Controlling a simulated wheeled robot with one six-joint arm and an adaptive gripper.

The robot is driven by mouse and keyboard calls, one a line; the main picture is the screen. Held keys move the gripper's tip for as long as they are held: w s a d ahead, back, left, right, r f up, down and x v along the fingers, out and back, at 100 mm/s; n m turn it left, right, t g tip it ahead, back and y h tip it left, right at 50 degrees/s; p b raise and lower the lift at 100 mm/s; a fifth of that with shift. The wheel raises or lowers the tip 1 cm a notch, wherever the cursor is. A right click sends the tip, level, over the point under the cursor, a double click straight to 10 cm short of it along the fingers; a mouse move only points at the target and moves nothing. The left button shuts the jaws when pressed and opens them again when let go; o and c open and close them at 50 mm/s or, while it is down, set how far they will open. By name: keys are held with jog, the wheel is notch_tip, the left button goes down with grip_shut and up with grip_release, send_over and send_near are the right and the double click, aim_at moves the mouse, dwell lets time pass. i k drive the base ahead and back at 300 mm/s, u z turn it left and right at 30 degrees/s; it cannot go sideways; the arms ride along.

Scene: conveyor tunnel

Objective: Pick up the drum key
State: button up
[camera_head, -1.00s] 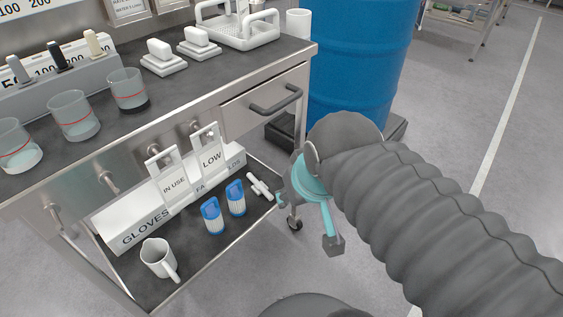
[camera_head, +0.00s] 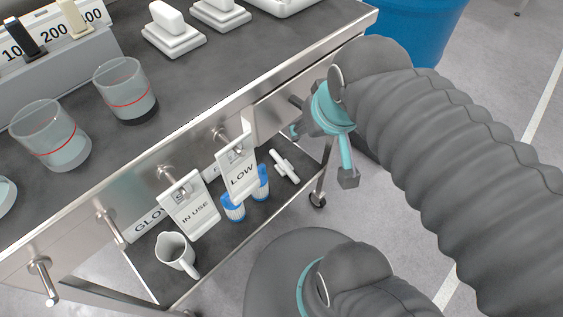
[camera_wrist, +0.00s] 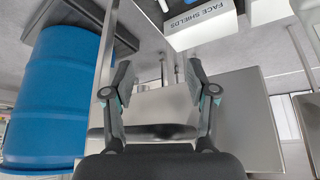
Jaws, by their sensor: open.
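Beakers (camera_head: 126,90) stand on the bench top. A blue drum (camera_head: 412,25) stands behind its right end.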

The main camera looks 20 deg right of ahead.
aim_at(283, 167)
jog(key=k, duration=1.7)
